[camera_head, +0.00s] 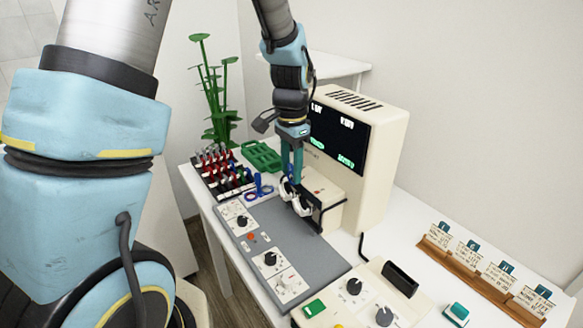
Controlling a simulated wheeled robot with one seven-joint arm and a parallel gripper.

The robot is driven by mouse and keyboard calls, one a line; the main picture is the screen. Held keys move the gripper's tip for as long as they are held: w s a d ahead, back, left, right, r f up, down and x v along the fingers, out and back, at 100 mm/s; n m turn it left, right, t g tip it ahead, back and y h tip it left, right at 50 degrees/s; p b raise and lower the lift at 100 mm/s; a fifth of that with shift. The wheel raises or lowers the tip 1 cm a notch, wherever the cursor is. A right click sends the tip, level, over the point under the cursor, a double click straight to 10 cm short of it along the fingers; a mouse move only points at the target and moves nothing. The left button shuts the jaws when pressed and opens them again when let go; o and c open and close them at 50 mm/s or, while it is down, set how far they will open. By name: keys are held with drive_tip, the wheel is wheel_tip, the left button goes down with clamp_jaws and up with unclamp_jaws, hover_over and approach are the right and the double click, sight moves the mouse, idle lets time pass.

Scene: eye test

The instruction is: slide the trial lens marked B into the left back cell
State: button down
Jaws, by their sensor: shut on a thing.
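My gripper (291,178) points down in front of the cream instrument. It is shut on a small blue thing that looks like a trial lens (290,171), mostly hidden by the fingers; no letter on it can be read. Just below the fingertips is a black-and-white trial frame (301,204) with round cells, mounted at the instrument's front. The separate cells are too small to tell apart, and I cannot tell whether the lens touches the frame. Blue ring-shaped pieces (259,188) stand on the table to the left of the gripper.
A rack of red, black and green handled lenses (218,172) and a green tray (262,156) are at the back left. The cream instrument with a dark screen (340,135) stands close behind my gripper. A grey control panel (262,232) lies in front; a wooden card holder (480,272) is right.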

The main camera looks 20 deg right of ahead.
drive_tip(key=shift+f, duration=0.3)
drive_tip(key=shift+f+b, duration=0.75)
drive_tip(key=shift+f, duration=0.3)
drive_tip(key=shift+c, duration=1.6)
unclamp_jaws()
drive_tip(key=shift+r, duration=0.1)
wheel_tip(320, 180, up, 11)
drive_tip(key=shift+f+b, duration=0.15)
drive_tip(key=shift+b, duration=0.75)
drive_tip(key=s+a+f+n, duration=0.1)
drive_tip(key=a+n, duration=0.3)
drive_tip(key=a, duration=0.4)
drive_tip(key=s+a+f+n+t, duration=0.1)
drive_tip(key=s+a+f+n, duration=0.1)
drive_tip(key=a+n, duration=0.3)
drive_tip(key=s+a+f+n, duration=0.1)
drive_tip(key=a+f+n, duration=0.3)
drive_tip(key=a, duration=0.9)
drive_tip(key=shift+s+n+t, duration=0.3)
drive_tip(key=shift+n, duration=0.1)
